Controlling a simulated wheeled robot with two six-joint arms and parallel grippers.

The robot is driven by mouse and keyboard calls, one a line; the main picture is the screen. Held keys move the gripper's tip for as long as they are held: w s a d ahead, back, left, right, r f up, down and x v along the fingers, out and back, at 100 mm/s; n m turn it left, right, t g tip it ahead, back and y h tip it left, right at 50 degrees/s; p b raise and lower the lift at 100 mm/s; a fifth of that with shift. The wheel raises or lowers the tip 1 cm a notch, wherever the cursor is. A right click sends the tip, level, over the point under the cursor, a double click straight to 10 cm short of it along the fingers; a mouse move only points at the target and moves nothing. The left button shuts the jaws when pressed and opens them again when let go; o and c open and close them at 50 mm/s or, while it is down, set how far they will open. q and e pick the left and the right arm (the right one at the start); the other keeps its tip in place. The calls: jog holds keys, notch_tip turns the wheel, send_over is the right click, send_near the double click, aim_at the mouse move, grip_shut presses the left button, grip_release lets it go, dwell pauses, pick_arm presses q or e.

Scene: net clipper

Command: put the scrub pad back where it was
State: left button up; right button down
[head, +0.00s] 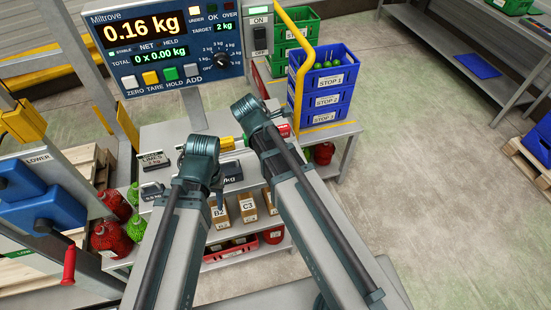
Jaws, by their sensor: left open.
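I cannot make out the scrub pad for certain. A small yellow item (227,144) shows between my two wrists at the bench; I cannot tell whether it is the pad. My left gripper (215,187) is open over the front of the bench, just below its wrist, with nothing visible in it. My right wrist is over the bench, to the right of the yellow item; its gripper's fingers are hidden or too small to tell. The bench top (158,133) is partly covered by my arms.
A scale display (165,45) reading 0.16 kg stands behind the bench. Small boxes (247,207) sit on the lower shelf.

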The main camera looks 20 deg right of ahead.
jog(key=shift+f, duration=0.1)
notch_tip(320, 180, down, 4)
jog(key=b, duration=0.3)
jog(key=shift+r, duration=0.2)
jog(key=shift+b, duration=0.3)
jog(key=shift+f, duration=0.15)
jog(key=c, duration=0.9)
grip_release()
jog(key=shift+o, duration=0.2)
